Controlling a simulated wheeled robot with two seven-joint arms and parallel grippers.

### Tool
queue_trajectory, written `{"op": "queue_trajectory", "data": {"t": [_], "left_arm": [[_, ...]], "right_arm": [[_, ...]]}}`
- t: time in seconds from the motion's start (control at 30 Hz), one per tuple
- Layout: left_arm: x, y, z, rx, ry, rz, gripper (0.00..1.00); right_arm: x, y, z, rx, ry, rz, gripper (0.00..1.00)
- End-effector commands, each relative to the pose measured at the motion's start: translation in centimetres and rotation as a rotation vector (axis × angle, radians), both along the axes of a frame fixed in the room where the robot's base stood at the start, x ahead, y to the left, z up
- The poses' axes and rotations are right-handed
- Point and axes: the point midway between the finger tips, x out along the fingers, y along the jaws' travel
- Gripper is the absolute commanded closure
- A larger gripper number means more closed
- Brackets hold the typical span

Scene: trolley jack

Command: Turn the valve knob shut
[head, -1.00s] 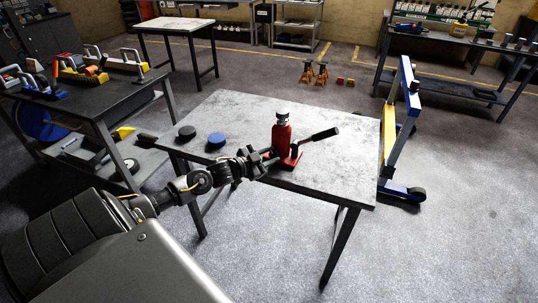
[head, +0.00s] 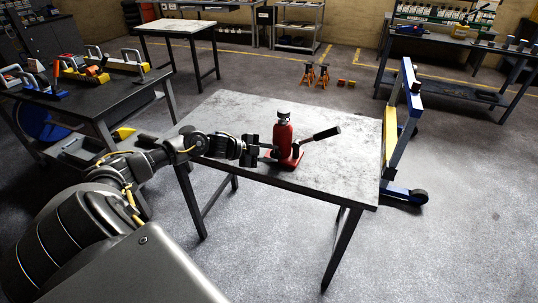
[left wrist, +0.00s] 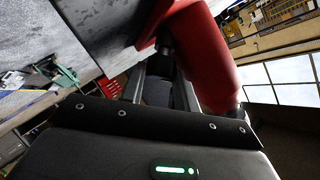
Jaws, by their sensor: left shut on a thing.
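The red bottle jack (head: 284,143) stands upright on the grey worktable (head: 335,180), its handle (head: 325,133) sticking out to the right. My left gripper (head: 265,151) is at the left side of the jack, low near its base. In the left wrist view the red jack body (left wrist: 208,62) fills the upper middle. There the fingers are shut on a dark, round valve knob (left wrist: 158,92) beside the jack's base. The knob is mostly hidden by the fingers in the head view. My right gripper is not in view.
A bench with tools (head: 85,85) stands at the left. A blue and yellow frame on wheels (head: 391,140) stands close to the table's right edge. Orange stands (head: 315,73) are on the floor behind. The table top right of the jack is clear.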

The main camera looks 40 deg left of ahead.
Motion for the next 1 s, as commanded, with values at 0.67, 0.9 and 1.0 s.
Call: {"op": "queue_trajectory", "data": {"t": [0.67, 0.9, 1.0], "left_arm": [[-0.07, -0.07, -0.06, 0.004, 0.002, -0.006, 0.47], [-0.04, 0.07, 0.11, 0.005, 0.001, -0.004, 0.47], [-0.1, 0.21, 0.32, 0.005, 0.0, -0.006, 0.47]], "right_arm": [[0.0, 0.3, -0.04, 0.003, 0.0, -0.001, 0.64], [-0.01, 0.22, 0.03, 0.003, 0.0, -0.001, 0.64], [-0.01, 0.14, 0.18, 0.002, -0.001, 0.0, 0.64]]}}
